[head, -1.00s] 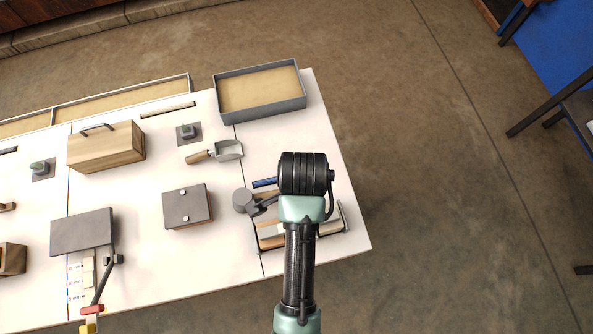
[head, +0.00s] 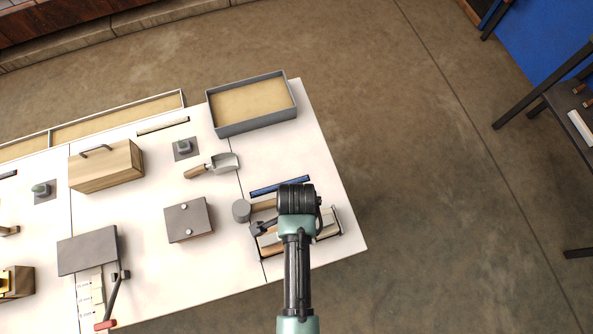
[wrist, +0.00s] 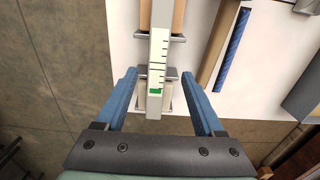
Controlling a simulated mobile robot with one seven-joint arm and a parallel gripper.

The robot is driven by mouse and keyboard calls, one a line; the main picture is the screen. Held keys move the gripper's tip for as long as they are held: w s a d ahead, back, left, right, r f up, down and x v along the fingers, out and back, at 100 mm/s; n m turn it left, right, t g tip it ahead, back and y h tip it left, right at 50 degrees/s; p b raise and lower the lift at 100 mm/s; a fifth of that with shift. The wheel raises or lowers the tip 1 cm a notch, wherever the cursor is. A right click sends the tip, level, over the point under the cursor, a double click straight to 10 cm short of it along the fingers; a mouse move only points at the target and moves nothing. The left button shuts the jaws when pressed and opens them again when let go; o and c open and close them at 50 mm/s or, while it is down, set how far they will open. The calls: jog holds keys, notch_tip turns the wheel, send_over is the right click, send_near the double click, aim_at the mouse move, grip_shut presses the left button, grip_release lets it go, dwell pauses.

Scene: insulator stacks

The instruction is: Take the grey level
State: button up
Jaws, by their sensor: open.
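The grey level, a long pale grey bar with black scale marks and a green patch (wrist: 158,62), runs between my gripper's fingers in the wrist view. My gripper (wrist: 160,72) is open, with one blue finger on each side of the bar and a gap on both sides. The bar lies across dark-edged supports of a rack (wrist: 174,39). In the head view my arm covers most of this rack (head: 341,232) and the middle of the bar. I cannot tell the exact height of the fingertips over the bar.
A blue bar (head: 280,185) and a grey-headed mallet (head: 241,210) lie close beside the rack. A scoop (head: 222,163), a lidded box (head: 188,219) and a grey-rimmed tray (head: 252,105) are farther off. The table's right edge is close to the rack.

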jog(key=shift+s+f, duration=0.2)
jog(key=shift+f, duration=1.95)
grip_shut()
